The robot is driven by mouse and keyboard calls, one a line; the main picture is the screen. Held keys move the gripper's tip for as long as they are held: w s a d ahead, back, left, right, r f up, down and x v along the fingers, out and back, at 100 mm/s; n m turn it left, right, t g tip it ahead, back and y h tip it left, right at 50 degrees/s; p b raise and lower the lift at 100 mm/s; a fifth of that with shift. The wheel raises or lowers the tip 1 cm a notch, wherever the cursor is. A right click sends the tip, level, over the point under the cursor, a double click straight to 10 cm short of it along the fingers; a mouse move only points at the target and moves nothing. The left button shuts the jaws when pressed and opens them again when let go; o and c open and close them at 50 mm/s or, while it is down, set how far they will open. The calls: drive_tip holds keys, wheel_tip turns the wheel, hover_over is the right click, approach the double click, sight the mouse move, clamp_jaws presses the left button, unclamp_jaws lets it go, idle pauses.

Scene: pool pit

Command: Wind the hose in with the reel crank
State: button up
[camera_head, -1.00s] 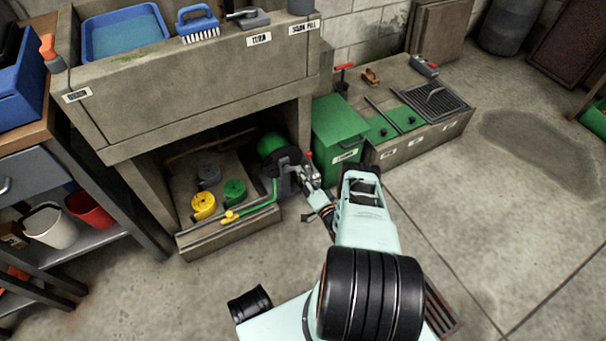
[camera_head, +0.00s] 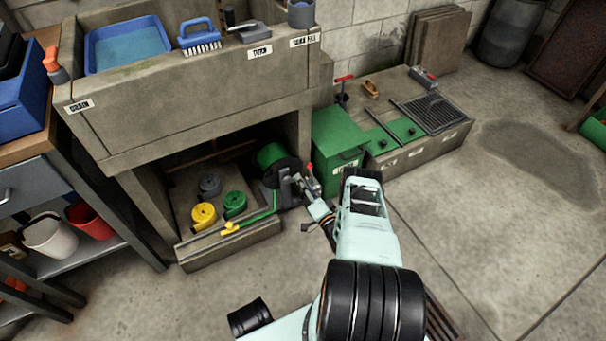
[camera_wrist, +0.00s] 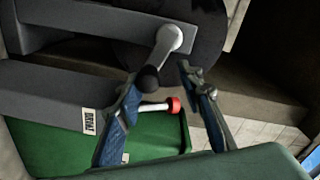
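The hose reel stands under the sink, with green hose (camera_head: 270,155) on its drum and a dark side disc (camera_wrist: 205,50). A green hose length (camera_head: 262,213) runs out to a yellow nozzle (camera_head: 231,227). In the wrist view a pale crank arm (camera_wrist: 163,52) slants down from a round hub. Its lower end meets a dark rounded tip by my left finger; I cannot tell whether they touch. A pale peg with a red end (camera_wrist: 174,105) shows between the fingers, apparently beyond them. My gripper (camera_wrist: 167,74) is open with nothing visibly held. The head view shows it beside the reel.
A green lidded bin (camera_head: 338,150) stands right of the reel. Yellow (camera_head: 203,215), grey and green coils lie on the shelf under the sink (camera_head: 200,115). A low concrete block with a grate (camera_head: 433,110) is behind. Floor to the right is clear.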

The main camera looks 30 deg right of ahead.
wheel_tip(320, 180, up, 9)
idle(0.5)
